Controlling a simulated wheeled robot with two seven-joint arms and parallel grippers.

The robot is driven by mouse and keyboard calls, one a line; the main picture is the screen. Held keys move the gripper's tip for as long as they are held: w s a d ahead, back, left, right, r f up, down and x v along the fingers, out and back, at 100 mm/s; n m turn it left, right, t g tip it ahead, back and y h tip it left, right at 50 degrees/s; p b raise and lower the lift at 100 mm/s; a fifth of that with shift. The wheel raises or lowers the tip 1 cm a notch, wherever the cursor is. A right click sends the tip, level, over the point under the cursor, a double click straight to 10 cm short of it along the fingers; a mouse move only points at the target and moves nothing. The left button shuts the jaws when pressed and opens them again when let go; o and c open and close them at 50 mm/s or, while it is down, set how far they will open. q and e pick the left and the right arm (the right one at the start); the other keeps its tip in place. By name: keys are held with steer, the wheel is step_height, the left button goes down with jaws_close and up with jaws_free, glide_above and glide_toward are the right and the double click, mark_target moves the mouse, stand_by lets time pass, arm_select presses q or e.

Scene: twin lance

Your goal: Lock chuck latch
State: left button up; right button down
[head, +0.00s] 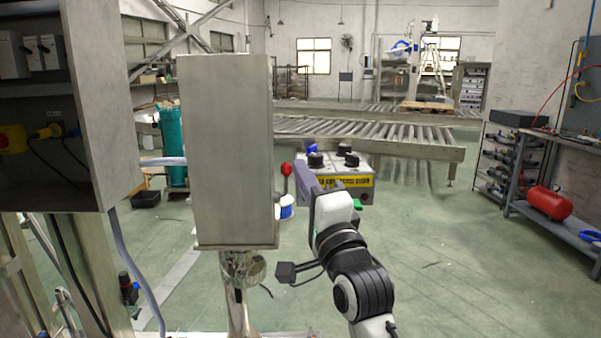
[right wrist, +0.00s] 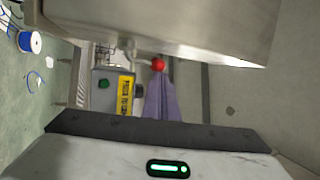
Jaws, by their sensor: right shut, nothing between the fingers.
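The latch lever ends in a red ball knob (head: 286,169) and sticks out from the right side of a tall grey metal housing (head: 226,150) on a post. My right gripper (head: 303,176), with purple fingers, is just right of the knob in the head view; the fingers are shut and empty. In the right wrist view the red knob (right wrist: 158,64) is just beyond the tips of the purple fingers (right wrist: 160,90), close to the housing (right wrist: 190,25). I cannot tell whether they touch. The housing hides the lever's base in the head view. My left gripper is not in view.
A control box (head: 345,184) with black knobs and a yellow label is behind my right gripper; it also shows in the right wrist view (right wrist: 103,97). A blue-and-white spool (head: 287,206) is on the floor. An open electrical cabinet (head: 95,110) is at left.

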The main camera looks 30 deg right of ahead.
arm_select(q)
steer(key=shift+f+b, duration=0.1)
steer(key=shift+b, duration=0.2)
arm_select(e)
steer(key=shift+a+f, duration=0.1)
arm_select(q)
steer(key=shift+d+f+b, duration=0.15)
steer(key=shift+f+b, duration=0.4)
steer(key=shift+b, duration=0.05)
arm_select(e)
steer(key=shift+s+f+n+t, duration=0.1)
steer(key=shift+s+n+t, duration=0.05)
steer(key=shift+n+t, duration=0.2)
arm_select(q)
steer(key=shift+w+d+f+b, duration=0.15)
steer(key=shift+b, duration=0.25)
arm_select(e)
steer(key=shift+a+t, duration=0.1)
steer(key=shift+t, duration=0.15)
arm_select(q)
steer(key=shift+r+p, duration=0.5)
steer(key=shift+p, duration=0.35)
arm_select(e)
step_height(320, 180, up, 10)
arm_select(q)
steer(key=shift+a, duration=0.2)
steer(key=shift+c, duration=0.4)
arm_select(e)
steer(key=shift+s, duration=0.1)
